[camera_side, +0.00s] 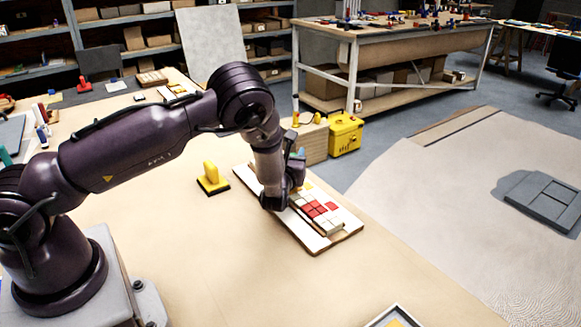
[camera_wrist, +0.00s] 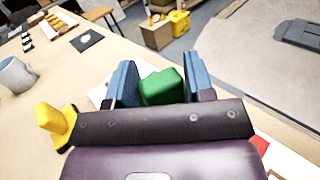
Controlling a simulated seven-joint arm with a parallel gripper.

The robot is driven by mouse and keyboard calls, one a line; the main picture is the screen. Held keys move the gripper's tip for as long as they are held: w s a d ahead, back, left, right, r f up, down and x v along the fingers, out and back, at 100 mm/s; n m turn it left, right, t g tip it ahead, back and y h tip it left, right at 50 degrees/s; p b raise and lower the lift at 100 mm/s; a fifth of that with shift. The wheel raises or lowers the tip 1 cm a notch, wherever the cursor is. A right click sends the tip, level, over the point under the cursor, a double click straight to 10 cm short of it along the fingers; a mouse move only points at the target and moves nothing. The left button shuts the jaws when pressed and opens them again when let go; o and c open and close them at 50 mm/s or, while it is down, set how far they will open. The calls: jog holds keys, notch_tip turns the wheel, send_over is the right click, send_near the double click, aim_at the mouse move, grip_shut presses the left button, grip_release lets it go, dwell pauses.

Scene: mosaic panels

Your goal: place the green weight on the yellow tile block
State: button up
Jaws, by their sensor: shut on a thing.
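My gripper (camera_wrist: 160,88) is shut on the green weight (camera_wrist: 162,86), which sits between its two blue fingers in the wrist view. In the side view my gripper hangs over the far part of a white mosaic panel (camera_side: 314,243), and the arm hides most of the weight. Whether the weight touches the panel cannot be told. A block of white and red tiles (camera_side: 314,209) lies on the panel. A small yellow patch (camera_side: 307,186) shows just beside my gripper, partly hidden, and may be the yellow tile block.
A yellow-handled float (camera_side: 211,179) stands on the table left of the panel, and also shows in the wrist view (camera_wrist: 54,122). A framed tray (camera_side: 394,318) is at the front edge. A grey mug (camera_wrist: 17,75) stands at left in the wrist view.

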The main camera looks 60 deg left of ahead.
jog(key=shift+w+a+f, duration=0.1)
jog(key=shift+w+f, duration=0.1)
jog(key=shift+f, duration=1.5)
jog(key=shift+f, duration=0.1)
jog(key=o, duration=1.3)
jog(key=shift+f, duration=0.1)
